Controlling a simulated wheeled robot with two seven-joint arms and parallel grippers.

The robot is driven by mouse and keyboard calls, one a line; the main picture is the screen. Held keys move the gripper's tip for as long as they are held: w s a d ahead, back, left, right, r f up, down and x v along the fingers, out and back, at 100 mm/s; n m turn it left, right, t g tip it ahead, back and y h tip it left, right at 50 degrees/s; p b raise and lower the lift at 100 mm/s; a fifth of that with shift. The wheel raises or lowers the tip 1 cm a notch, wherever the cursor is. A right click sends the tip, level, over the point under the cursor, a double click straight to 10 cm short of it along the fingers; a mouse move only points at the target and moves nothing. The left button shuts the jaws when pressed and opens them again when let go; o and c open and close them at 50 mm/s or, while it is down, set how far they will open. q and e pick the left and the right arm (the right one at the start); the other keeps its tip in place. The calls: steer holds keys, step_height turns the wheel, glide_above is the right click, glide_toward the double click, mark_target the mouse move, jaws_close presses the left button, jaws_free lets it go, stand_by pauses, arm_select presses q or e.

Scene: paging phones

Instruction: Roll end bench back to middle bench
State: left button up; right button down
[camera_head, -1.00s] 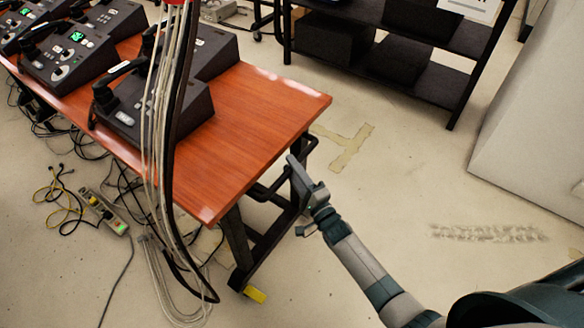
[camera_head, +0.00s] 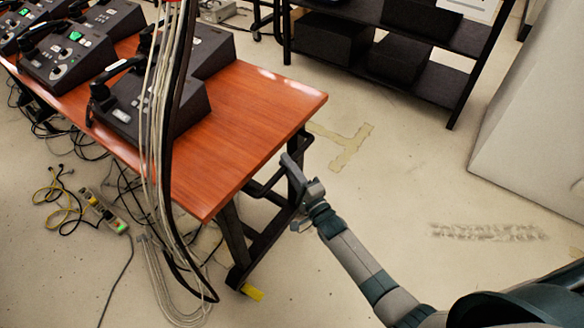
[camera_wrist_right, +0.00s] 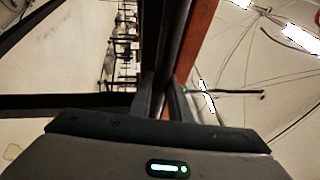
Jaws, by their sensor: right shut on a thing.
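The end bench (camera_head: 262,118) has a reddish wood top and a dark metal frame. It stands at the left and centre of the head view, with several grey paging phones (camera_head: 130,105) on it. My right gripper (camera_head: 290,165) is at the bench's near right end, just below the top. In the right wrist view, its fingers (camera_wrist_right: 163,100) are shut on a dark bar of the frame (camera_wrist_right: 173,45), beside the red edge of the top (camera_wrist_right: 203,40). The middle bench cannot be told apart from the end bench at the upper left. My left gripper is out of view.
A cable bundle (camera_head: 160,130) hangs in front of the bench to the floor. A power strip (camera_head: 103,210) and loose cables lie at the left. Tape marks (camera_head: 345,145) are on the floor. A black shelf (camera_head: 400,60) and a pale cabinet (camera_head: 530,120) stand behind and right.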

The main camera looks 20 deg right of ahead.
arm_select(q)
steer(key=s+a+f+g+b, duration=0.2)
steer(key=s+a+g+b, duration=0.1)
steer(key=b, duration=0.1)
arm_select(e)
steer(key=w+a, duration=0.4)
steer(key=w, duration=0.1)
steer(key=w+a, duration=0.2)
steer(key=shift+w+f, duration=0.1)
steer(key=shift+w, duration=0.15)
arm_select(q)
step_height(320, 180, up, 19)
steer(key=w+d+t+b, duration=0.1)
steer(key=b, duration=0.5)
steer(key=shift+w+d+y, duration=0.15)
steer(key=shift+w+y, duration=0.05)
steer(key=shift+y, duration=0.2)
arm_select(e)
steer(key=w+a, duration=0.6)
steer(key=w, duration=0.2)
steer(key=shift+w+a+r, duration=0.25)
steer(key=shift+a, duration=0.05)
steer(key=c, duration=2.1)
jaws_free()
steer(key=shift+r, duration=0.1)
steer(key=o, duration=0.5)
steer(key=shift+a, duration=0.1)
steer(key=shift+c, duration=0.2)
steer(key=shift+w+f, duration=0.1)
steer(key=shift+f, duration=0.1)
